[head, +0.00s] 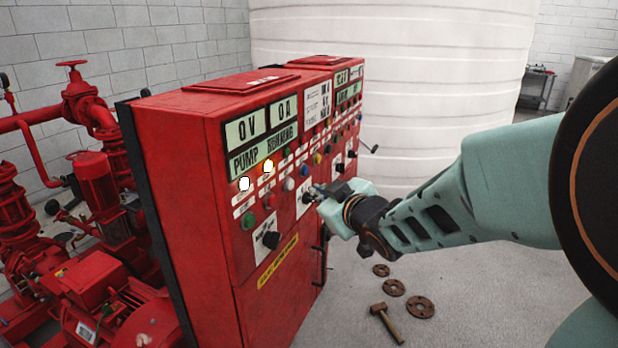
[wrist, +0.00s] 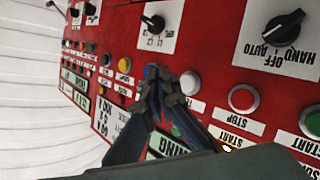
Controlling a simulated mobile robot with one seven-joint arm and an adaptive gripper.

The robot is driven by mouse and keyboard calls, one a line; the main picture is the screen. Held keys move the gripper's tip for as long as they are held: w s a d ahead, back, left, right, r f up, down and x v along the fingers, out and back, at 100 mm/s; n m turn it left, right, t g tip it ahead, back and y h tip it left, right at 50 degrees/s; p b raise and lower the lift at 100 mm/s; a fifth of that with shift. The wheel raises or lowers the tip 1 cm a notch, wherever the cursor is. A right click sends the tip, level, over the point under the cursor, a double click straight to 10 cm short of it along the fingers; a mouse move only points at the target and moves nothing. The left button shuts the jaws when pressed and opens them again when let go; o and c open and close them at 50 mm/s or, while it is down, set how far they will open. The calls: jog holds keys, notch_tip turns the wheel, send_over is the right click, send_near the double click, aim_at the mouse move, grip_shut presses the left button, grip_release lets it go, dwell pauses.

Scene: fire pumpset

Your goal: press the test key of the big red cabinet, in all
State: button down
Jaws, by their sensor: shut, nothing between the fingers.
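The big red cabinet (head: 175,150) stands in the middle of the head view, with its panel of keys, lamps and switches facing right. My gripper (head: 315,192) is shut and empty, its fingertips close in front of the panel. In the wrist view my gripper (wrist: 165,75) is seen against the panel (wrist: 205,45), upside down, between a white button (wrist: 190,83) and a yellow button (wrist: 124,65). Something blue shows behind the fingertips. I cannot tell whether they touch the panel. No label reading "test" is legible, so I cannot tell which key is the test key.
Black rotary switches (wrist: 283,27) stick out from the panel near my gripper. Red pumps and pipes (head: 95,180) stand left of the cabinet. A white tank (head: 400,80) is behind. Rusty flanges (head: 420,307) and a hammer (head: 386,322) lie on the floor.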

jog(key=shift+s+d, duration=0.2)
jog(key=shift+d, duration=0.3)
jog(key=shift+s+d, duration=0.15)
jog(key=shift+d, duration=0.3)
